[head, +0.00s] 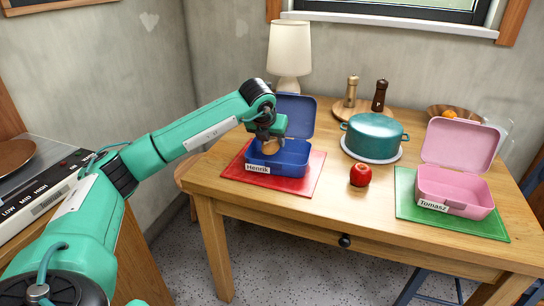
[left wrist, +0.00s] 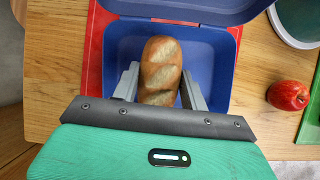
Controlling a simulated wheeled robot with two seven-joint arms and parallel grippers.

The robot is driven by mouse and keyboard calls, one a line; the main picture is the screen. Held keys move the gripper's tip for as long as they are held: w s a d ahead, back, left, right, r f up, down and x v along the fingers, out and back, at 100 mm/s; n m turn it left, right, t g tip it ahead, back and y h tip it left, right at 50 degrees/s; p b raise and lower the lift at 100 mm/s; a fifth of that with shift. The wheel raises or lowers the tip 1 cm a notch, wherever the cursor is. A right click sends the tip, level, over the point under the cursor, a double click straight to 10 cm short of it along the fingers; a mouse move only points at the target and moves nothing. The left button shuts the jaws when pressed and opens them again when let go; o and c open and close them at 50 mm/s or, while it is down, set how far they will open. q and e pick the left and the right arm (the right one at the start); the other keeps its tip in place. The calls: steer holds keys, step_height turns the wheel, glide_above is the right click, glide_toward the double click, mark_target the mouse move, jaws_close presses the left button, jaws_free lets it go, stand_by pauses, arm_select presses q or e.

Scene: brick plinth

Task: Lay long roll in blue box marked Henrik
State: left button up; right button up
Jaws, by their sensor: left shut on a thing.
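The long roll (left wrist: 160,70) is a golden-brown loaf with pale scored marks. My left gripper (left wrist: 160,88) has its grey fingers on either side of the roll and is shut on it. The blue box (head: 292,157) has its lid open and a label reading Henrik (head: 258,168) on its front. The roll and the gripper are over or inside the box, and the gripper hides part of it in the head view. I cannot tell whether the roll touches the box floor. In the left wrist view the box (left wrist: 122,42) surrounds the roll. My right gripper is out of view.
The box stands on a red mat (head: 310,180). A red apple (head: 360,175) and a teal pot (head: 374,137) are to its right. A pink box (head: 465,195) labelled Tomasz stands on a green mat (head: 405,208). A lamp (head: 289,50) stands behind.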

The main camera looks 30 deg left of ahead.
arm_select(q)
steer(key=shift+f, duration=2.65)
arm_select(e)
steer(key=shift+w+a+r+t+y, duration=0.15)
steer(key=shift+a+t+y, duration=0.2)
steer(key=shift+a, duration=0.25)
arm_select(q)
steer(key=shift+f+b, duration=0.1)
steer(key=shift+b, duration=0.2)
steer(key=o, duration=1)
steer(key=p+v, duration=0.1)
steer(key=v, duration=1.1)
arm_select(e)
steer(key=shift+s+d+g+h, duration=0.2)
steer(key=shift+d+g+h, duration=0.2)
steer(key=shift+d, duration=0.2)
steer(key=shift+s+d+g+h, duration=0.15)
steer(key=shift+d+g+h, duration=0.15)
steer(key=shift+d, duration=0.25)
